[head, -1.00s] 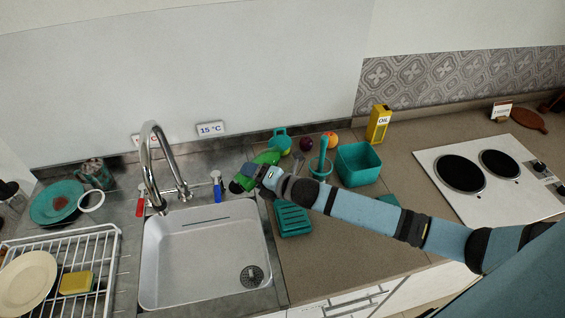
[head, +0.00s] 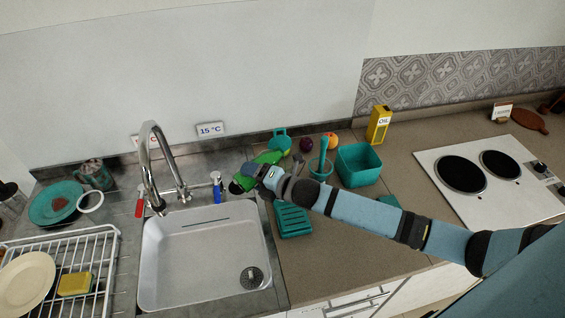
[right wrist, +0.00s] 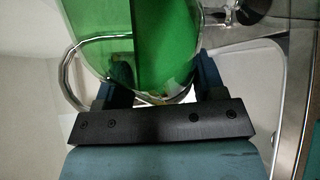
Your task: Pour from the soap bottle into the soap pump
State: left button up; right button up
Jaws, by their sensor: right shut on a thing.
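The green soap bottle (head: 267,157) is held tilted above the counter at the sink's back right corner. Its dark end (head: 236,187) points down and left. My right gripper (head: 257,172) is shut on it. In the right wrist view the bottle (right wrist: 150,40) fills the space between the fingers of the gripper (right wrist: 150,88). I cannot make out the soap pump; it may be hidden behind the bottle and gripper. My left gripper is not in view.
The sink (head: 200,250) with its tall tap (head: 150,150) lies left of my right arm. A blue-handled item (head: 217,187) stands close to the bottle's lower end. A teal rack (head: 293,219), a teal bin (head: 360,165) and a yellow oil box (head: 379,124) are to the right.

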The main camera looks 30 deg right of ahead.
jog(key=shift+r+m, duration=0.4)
jog(key=shift+r, duration=0.15)
dwell(0.9)
jog(key=shift+r+m+y, duration=0.25)
jog(key=shift+m+y, duration=0.05)
dwell(0.7)
jog(key=shift+r+p, duration=0.1)
jog(key=shift+p, duration=0.2)
dwell(0.4)
jog(key=shift+r, duration=0.15)
dwell(0.6)
jog(key=shift+r+m, duration=0.15)
jog(key=shift+m, duration=0.15)
dwell(0.4)
jog(key=shift+t, duration=0.3)
jog(key=shift+r, duration=0.1)
jog(key=shift+r, duration=0.1)
dwell(0.6)
